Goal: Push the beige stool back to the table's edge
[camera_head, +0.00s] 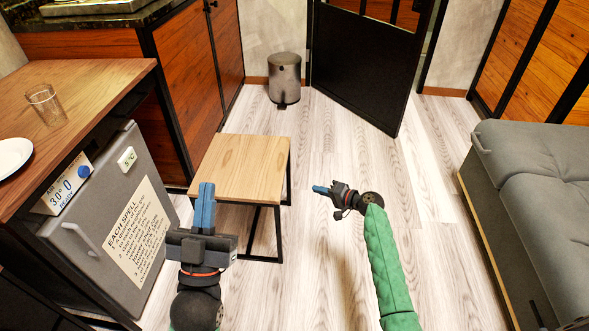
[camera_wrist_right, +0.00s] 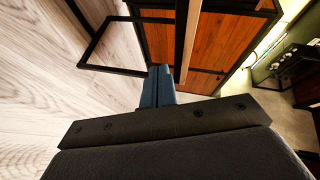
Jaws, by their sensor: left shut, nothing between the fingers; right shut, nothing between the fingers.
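The beige stool (camera_head: 245,160) has a square wooden top and thin black metal legs. It stands on the floor in front of the wooden cabinet, right of the table (camera_head: 115,72). My left gripper (camera_head: 206,188) is shut and overlaps the stool's near left corner in the head view; I cannot tell if it touches. My right gripper (camera_head: 318,189) is shut and empty, to the right of the stool, pointing left with a gap to it. In the right wrist view its blue fingers (camera_wrist_right: 157,84) point toward the stool's black leg frame (camera_wrist_right: 88,65).
A grey mini fridge (camera_head: 105,225) stands under the table, which carries a glass (camera_head: 47,104) and a plate (camera_head: 12,156). A bin (camera_head: 284,80) stands at the back by a black door (camera_head: 365,60). A grey sofa (camera_head: 540,190) is at the right.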

